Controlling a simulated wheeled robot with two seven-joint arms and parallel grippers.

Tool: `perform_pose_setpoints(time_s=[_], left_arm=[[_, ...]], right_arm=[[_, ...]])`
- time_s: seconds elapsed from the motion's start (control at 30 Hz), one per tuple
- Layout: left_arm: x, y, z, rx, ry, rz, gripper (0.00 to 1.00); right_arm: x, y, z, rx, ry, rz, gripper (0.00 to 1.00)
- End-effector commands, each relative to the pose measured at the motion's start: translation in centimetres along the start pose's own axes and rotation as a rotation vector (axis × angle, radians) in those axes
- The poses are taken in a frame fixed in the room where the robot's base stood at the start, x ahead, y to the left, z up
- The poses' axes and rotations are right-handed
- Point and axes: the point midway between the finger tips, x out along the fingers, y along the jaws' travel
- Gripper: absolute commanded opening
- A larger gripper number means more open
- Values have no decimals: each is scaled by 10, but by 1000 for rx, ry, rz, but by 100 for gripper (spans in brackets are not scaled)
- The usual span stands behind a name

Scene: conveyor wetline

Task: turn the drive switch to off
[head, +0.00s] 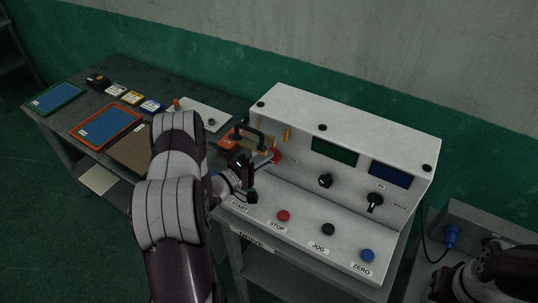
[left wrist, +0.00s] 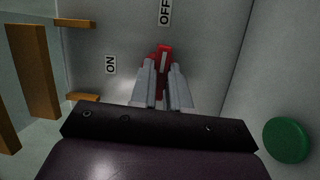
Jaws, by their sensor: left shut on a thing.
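The red drive switch (head: 276,155) is on the left part of the white control box's upright face. It also shows in the left wrist view (left wrist: 164,52), between my fingertips. My left gripper (head: 267,161) reaches it from the front left and is shut on it, as the left wrist view (left wrist: 164,75) shows. The handle's light line points up toward the OFF label (left wrist: 165,12); the ON label (left wrist: 110,65) is to the left. The fingers hide the handle's lower part. Part of my right arm shows at the head view's bottom right corner; its finger state is unclear.
The white control box (head: 370,130) has two dark displays, black knobs and a front row of buttons. The green button (left wrist: 287,140) is close right of my left gripper in the wrist view. Orange tabs (left wrist: 40,70) are at left. A table (head: 60,118) with trays stands left.

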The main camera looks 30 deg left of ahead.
Motion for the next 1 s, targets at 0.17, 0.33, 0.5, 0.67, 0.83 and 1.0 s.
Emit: perform_pose_setpoints(time_s=[0.17, 0.33, 0.5, 0.67, 0.83, 1.0], left_arm=[[0, 0, -1, -13, 2, 4, 42], [0, 0, 0, -11, 2, 3, 42], [-13, 1, -1, -13, 5, 1, 42], [-36, 1, -1, -12, 5, 0, 42], [-58, 0, -1, -12, 5, 0, 42], [-70, 0, -1, -10, 4, 1, 42]], right_arm=[[0, 0, 0, 0, 0, 0, 43], [0, 0, 0, 0, 0, 0, 43], [-5, 0, 0, 0, 0, 0, 43], [-10, 0, -1, 0, 0, 0, 43], [-14, 0, -2, 0, 0, 0, 43], [-15, 0, -2, 0, 0, 0, 43]])
